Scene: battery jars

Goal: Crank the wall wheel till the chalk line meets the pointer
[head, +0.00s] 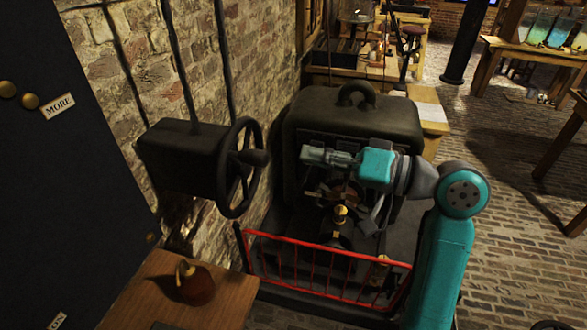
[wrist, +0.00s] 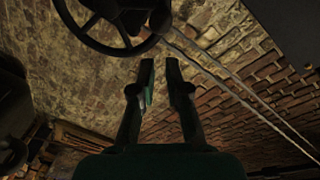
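The black spoked wall wheel (head: 220,180) sits on the right side of a dark box (head: 178,158) fixed to the brick wall. A dark handle knob (head: 254,158) sticks out from the wheel towards my gripper. My gripper (head: 306,155) is right of the wheel, apart from it, pointing left. In the wrist view the wheel (wrist: 72,33) is at the top left, beyond the fingertips. My gripper (wrist: 159,64) has its two fingers apart with nothing between them. I cannot make out a chalk line or a pointer in either view.
A large dark machine (head: 350,118) stands behind and below my arm, with a red guard rail (head: 325,250) in front. Pipes run up the wall above the box.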

